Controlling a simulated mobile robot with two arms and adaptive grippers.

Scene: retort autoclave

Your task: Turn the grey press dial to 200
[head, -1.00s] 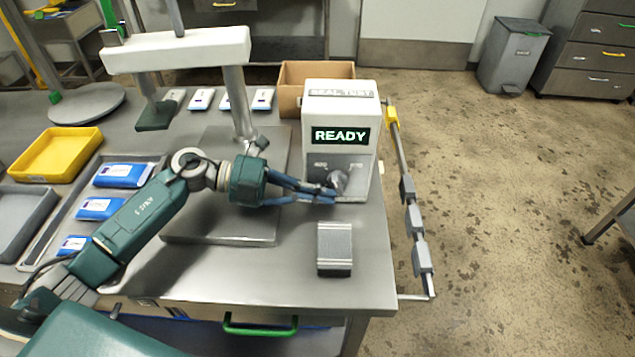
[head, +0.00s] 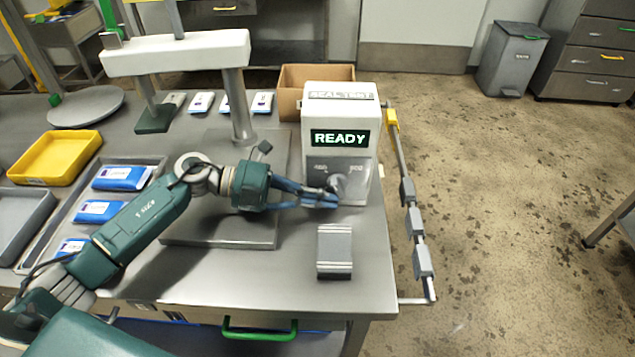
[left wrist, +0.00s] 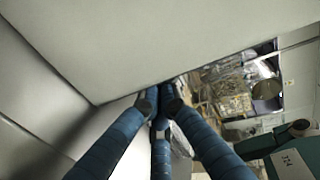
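The grey press dial (head: 338,181) is a round knob on the front of the white seal-test box (head: 366,110), below a lit READY display (head: 340,138). The scale marks beside the dial are too small to read surely. My left gripper (head: 334,196) is at the dial's lower left. Its blue fingertips are drawn close together. I cannot tell whether they touch the dial. In the left wrist view the blue fingers (left wrist: 160,106) converge near a large pale surface, and no dial shows between them. My right gripper is not in view.
A ribbed grey block (head: 335,250) lies on the bench in front of the box. A press with a white head (head: 178,52) stands left of it. A yellow tray (head: 55,157), blue packs (head: 122,178) and a cardboard box (head: 312,76) are also on the bench.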

